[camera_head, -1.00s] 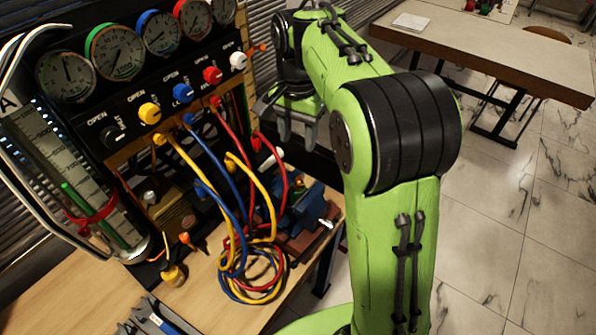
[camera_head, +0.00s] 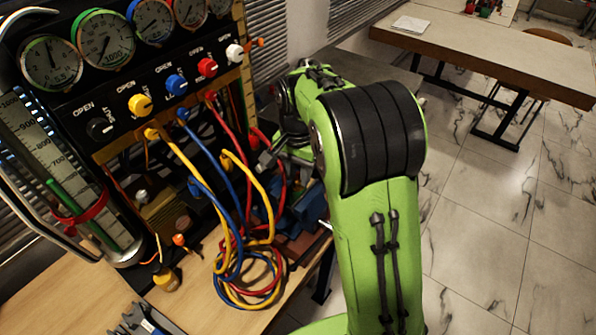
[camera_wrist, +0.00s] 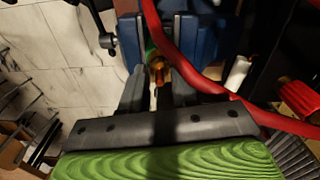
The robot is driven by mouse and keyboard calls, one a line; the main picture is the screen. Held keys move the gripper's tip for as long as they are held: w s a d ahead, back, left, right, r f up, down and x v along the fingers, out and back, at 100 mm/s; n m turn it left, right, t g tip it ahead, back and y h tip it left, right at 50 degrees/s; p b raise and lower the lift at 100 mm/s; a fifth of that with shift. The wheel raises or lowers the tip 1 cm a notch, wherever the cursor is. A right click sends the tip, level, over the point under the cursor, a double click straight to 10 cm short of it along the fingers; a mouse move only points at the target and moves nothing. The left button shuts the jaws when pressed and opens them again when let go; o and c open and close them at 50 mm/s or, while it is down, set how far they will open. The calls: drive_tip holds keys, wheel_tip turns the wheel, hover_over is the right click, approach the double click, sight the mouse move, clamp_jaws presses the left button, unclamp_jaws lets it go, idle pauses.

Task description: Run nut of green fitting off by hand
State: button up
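The green fitting (camera_wrist: 151,52) shows in the wrist view with a brass-orange nut end (camera_wrist: 157,69). It sits between the jaws of a blue vise (camera_wrist: 205,40). My gripper (camera_wrist: 158,85) is open, with its two dark fingers on either side of the nut end and visible gaps between them and it. Nothing appears held. In the head view my gripper (camera_head: 268,160) is low beside the hoses, partly covered by my arm. The blue vise (camera_head: 303,208) is partly visible there, and the fitting cannot be made out.
A red hose (camera_wrist: 178,58) curves close by the right finger. Yellow, blue and red hoses (camera_head: 248,275) hang coiled in front of the gauge panel (camera_head: 140,95). A second table (camera_head: 490,60) stands at the back right.

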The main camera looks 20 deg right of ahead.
clamp_jaws()
drive_tip(key=shift+n, duration=0.4)
drive_tip(key=n+p, duration=0.1)
drive_tip(key=n, duration=0.2)
drive_tip(key=shift+n, duration=0.4)
drive_tip(key=n+p, duration=0.1)
drive_tip(key=n, duration=1.5)
drive_tip(key=shift+n+p, duration=0.3)
drive_tip(key=shift+p, duration=0.05)
